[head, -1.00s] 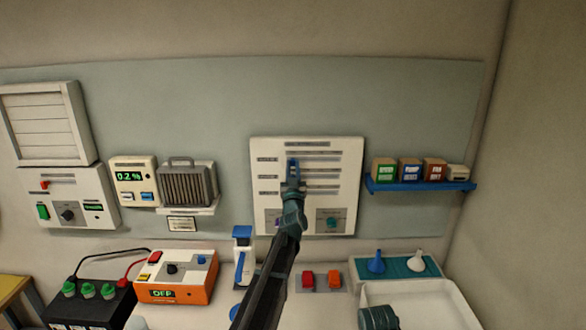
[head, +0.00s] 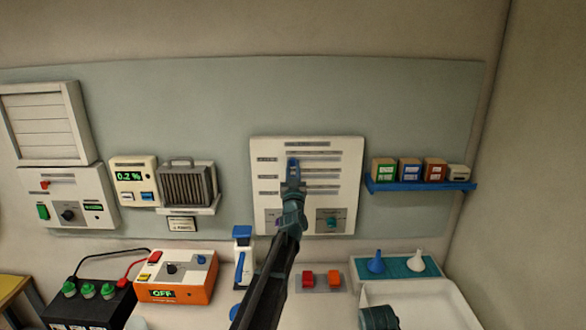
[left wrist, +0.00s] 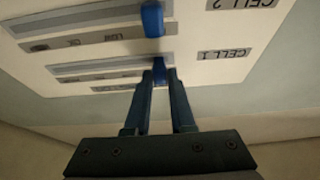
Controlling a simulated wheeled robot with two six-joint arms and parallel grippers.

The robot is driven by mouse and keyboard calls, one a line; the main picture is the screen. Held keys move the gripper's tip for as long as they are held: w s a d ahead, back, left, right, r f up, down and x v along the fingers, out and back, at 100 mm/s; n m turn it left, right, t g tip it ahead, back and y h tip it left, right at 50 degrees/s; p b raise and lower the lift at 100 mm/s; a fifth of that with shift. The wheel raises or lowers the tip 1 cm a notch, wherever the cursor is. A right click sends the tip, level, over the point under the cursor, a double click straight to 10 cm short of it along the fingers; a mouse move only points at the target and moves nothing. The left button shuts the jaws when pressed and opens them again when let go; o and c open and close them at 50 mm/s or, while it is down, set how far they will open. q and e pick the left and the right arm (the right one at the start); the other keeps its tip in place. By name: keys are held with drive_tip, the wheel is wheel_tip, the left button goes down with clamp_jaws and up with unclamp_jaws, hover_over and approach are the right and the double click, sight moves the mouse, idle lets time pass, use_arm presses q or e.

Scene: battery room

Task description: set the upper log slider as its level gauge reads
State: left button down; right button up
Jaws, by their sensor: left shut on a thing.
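The white log panel (head: 345,160) hangs on the wall and carries rows of sliders. In the left wrist view it appears upside down. The upper slider (left wrist: 159,66), blue, stands in the row beside the CELL 1 label (left wrist: 224,55). My left gripper (left wrist: 160,76) is shut on this slider; it also shows in front of the panel in the head view (head: 293,182). A second blue slider (left wrist: 152,20) stands in the CELL 2 row, apart from the fingers. The gauge reading is too small to tell.
A blue shelf (head: 420,187) with several small boxes is right of the panel. A grey heater-like unit (head: 187,184) is to its left. Below stand an orange charger (head: 176,290), a white-and-blue bottle-like item (head: 243,255) and a white tray (head: 440,293).

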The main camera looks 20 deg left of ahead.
use_arm(q)
drive_tip(key=shift+d, duration=0.1)
drive_tip(key=w+d, duration=0.1)
drive_tip(key=d, duration=0.2)
drive_tip(key=w+d, duration=0.1)
drive_tip(key=d, duration=0.5)
drive_tip(key=shift+w+d, duration=0.25)
drive_tip(key=shift+w, duration=0.15)
drive_tip(key=c, duration=0.8)
unclamp_jaws()
drive_tip(key=shift+o, duration=0.2)
drive_tip(key=b+v, duration=0.5)
drive_tip(key=v, duration=0.8)
drive_tip(key=shift+s+f, duration=0.2)
drive_tip(key=shift+s, duration=0.15)
